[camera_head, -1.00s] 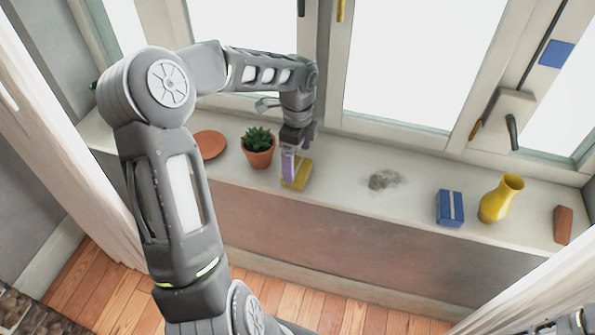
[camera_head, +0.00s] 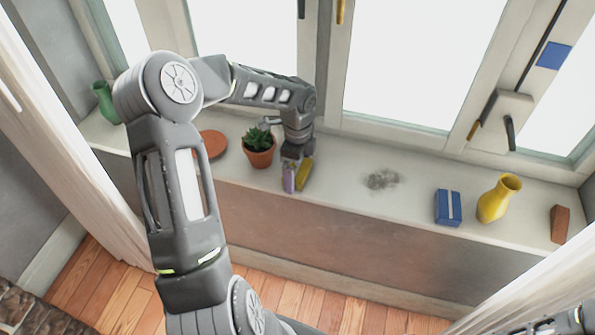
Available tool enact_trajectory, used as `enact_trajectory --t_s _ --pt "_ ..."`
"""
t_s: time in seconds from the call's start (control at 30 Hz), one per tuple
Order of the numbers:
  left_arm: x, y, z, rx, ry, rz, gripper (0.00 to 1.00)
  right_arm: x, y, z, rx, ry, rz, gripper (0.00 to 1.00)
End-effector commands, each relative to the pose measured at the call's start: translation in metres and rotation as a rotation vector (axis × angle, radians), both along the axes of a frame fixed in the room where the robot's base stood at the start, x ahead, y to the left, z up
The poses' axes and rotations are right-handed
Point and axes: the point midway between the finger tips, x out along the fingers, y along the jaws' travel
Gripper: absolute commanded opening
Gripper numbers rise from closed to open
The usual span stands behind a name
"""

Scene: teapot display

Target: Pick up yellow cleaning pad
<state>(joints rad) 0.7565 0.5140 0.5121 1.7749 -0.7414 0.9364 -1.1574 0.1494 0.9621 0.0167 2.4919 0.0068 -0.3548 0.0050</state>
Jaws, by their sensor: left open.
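The yellow cleaning pad (camera_head: 304,175) is on the white windowsill, just right of the potted plant, and its far end is partly hidden by my gripper. My left gripper (camera_head: 297,178) reaches down over it from the window side. One purple finger shows along the pad's left side; the other finger is hidden. The gripper is open at the pad, and I cannot tell whether the fingers touch it. My right gripper does not show clearly; only grey parts of my right arm are at the bottom right corner.
A potted plant (camera_head: 259,148) stands close left of the gripper. A terracotta disc (camera_head: 211,144) and green vase (camera_head: 104,102) are farther left. Right of the pad are a dust patch (camera_head: 381,180), blue box (camera_head: 448,207), yellow vase (camera_head: 499,199) and brown block (camera_head: 560,223).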

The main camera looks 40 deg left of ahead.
Motion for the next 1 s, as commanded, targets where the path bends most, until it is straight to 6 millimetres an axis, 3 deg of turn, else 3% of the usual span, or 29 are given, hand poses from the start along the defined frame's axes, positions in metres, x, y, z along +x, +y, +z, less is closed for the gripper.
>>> enact_trajectory --t_s 0.33,1.0 --pt "0.0001 -0.0001 0.0004 0.000 0.000 0.000 0.99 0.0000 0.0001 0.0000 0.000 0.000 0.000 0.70" --pt "0.0001 -0.0001 0.0005 0.000 0.000 0.000 0.46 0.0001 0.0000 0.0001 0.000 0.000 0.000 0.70"
